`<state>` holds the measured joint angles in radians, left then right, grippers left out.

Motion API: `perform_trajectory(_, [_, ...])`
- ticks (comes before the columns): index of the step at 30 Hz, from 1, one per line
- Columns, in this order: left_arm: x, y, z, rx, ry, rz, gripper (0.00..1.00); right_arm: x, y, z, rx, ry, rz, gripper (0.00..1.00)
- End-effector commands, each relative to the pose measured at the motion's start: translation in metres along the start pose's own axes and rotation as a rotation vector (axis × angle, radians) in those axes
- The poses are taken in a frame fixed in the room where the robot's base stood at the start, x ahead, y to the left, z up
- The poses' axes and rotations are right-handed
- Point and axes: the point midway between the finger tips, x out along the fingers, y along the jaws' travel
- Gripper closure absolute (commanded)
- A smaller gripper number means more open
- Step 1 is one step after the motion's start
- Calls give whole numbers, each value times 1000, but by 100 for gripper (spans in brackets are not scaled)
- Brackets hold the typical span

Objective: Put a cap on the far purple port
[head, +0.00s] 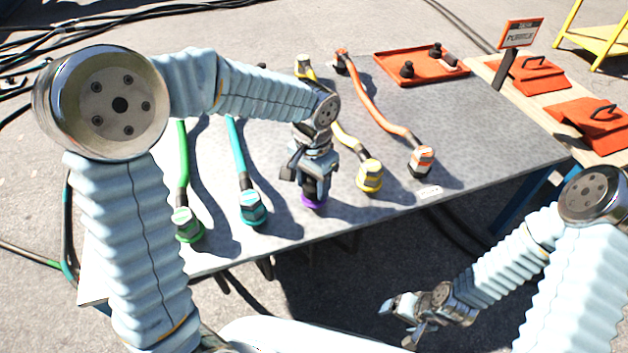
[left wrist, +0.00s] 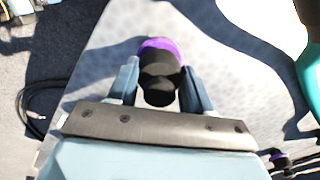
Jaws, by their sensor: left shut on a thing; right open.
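My left gripper (head: 313,188) is at the table's near edge, between the teal connector (head: 253,208) and the yellow connector (head: 370,177). It is shut on a black stepped piece that looks like a cap (left wrist: 160,82), with a finger on each side. A purple ring (left wrist: 158,46) shows just beyond the black piece. The purple (head: 313,202) also shows under the gripper in the head view. I cannot tell whether the black piece is seated on it. My forearm hides part of the table behind. My right gripper (head: 408,318) is open and empty, off the table's front.
The green connector (head: 187,225) and orange connector (head: 421,162) also sit along the near edge. An orange tray (head: 390,62) with black caps is at the back right. A sign (head: 521,32) and orange cases (head: 530,75) stand beyond. The table's right side is clear.

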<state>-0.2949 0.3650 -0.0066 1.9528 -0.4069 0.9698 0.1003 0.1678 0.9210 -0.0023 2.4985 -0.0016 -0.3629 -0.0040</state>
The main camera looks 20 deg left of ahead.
Motion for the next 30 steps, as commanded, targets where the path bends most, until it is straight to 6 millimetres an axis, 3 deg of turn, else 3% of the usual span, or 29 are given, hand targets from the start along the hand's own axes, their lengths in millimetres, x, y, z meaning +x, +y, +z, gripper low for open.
perform_trajectory(20, [6, 0, 0, 0, -1, 0, 87, 4, 1, 0, 0, 0, 0, 17])
perform_trajectory(21, [6, 0, 0, 0, -1, 0, 47, 3, 1, 0, 0, 0, 0, 17])
perform_trajectory(26, [6, 0, 0, 0, -1, 0, 23, 3, 1, 0, 0, 0, 0, 17])
perform_trajectory(30, [6, 0, 0, 0, -1, 0, 21, 3, 1, 0, 0, 0, 0, 17])
